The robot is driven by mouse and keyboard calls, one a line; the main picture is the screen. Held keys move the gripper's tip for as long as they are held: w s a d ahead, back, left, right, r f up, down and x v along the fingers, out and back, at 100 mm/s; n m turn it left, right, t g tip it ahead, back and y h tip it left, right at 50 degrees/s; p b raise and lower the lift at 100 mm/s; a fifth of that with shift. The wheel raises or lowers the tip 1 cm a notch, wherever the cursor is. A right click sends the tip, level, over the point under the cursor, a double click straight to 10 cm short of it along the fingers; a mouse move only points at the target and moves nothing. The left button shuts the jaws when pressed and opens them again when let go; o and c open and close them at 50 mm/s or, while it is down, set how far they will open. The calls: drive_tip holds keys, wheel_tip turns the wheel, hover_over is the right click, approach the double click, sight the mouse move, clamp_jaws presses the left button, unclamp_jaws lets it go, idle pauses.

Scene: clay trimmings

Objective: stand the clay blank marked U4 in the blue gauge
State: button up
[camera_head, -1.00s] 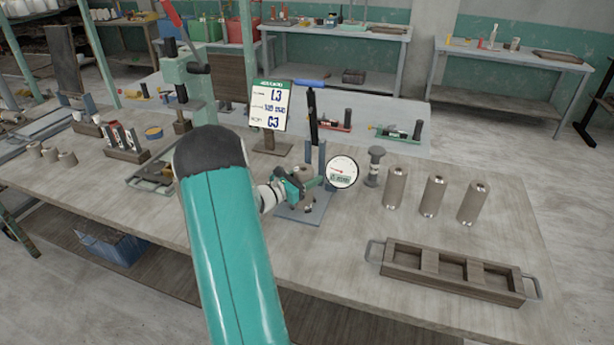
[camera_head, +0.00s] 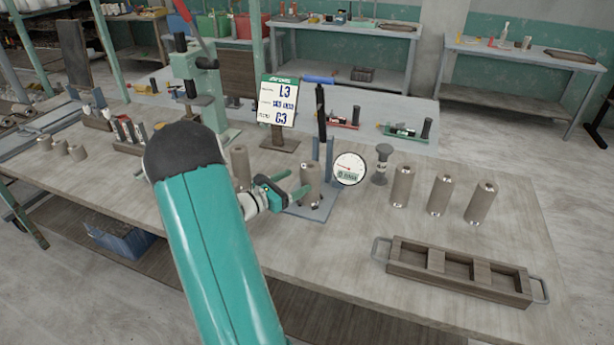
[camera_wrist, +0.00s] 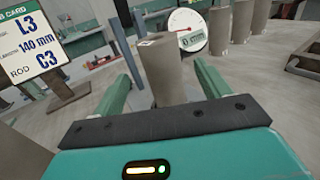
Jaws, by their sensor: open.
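A grey-brown clay blank (camera_head: 311,184) stands upright on the base plate (camera_head: 322,212) of the blue gauge, beside its blue posts (camera_head: 329,155) and round dial (camera_head: 350,167). My gripper (camera_head: 291,186) is open just left of this blank. In the wrist view the blank (camera_wrist: 162,65) stands upright beyond and between the spread green fingers, with gaps on both sides. I cannot read a U4 mark on it. Another clay cylinder (camera_head: 240,165) stands behind my arm, left of the gauge.
A card (camera_head: 277,101) reading L3, 140 mm, rod C3 stands behind. Right of the gauge are a dark grey knobbed piece (camera_head: 380,164) and upright clay cylinders (camera_head: 402,186). A wooden tray (camera_head: 455,281) with compartments lies at front right. Bench between gauge and tray is clear.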

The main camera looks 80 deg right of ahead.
drive_tip(key=shift+v, duration=1.85)
drive_tip(key=shift+a, duration=0.1)
